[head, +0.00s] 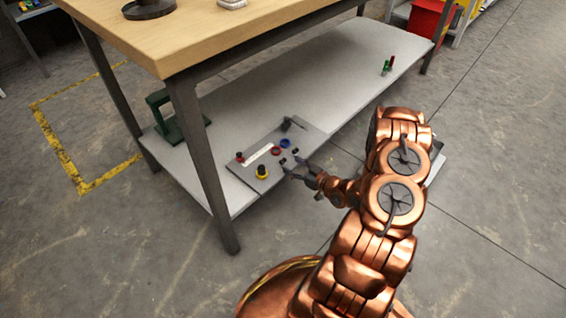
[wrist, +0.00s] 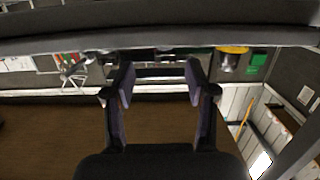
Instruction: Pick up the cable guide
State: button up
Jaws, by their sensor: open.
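I cannot tell for certain which small part is the cable guide. A grey panel (head: 233,166) lies on the lower shelf of the workbench. On it are a yellow-and-black knob (head: 262,171), a blue ring (head: 285,143), a red ring (head: 276,150), a red knob (head: 240,157), small black parts (head: 295,150) and a white strip (head: 262,150).
The wooden bench top (head: 200,35) overhangs the lower shelf (head: 320,95). A bench leg (head: 205,165) stands left of the panel. A green stand (head: 172,118) is behind it. Green and red pieces (head: 388,65) stand at the shelf's far right. The shelf's middle is clear.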

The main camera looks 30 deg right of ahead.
aim_at(285, 161)
jog(key=shift+a+b+x, duration=0.2)
jog(key=shift+b+x, duration=0.25)
jog(key=shift+x, duration=0.5)
jog(key=shift+a+b+x, duration=0.15)
jog(key=shift+b+x, duration=0.3)
jog(key=shift+x, duration=0.55)
jog(key=shift+w+r, duration=0.1)
jog(key=shift+w, duration=0.45)
jog(key=shift+c, duration=0.3)
jog(key=c, duration=0.8)
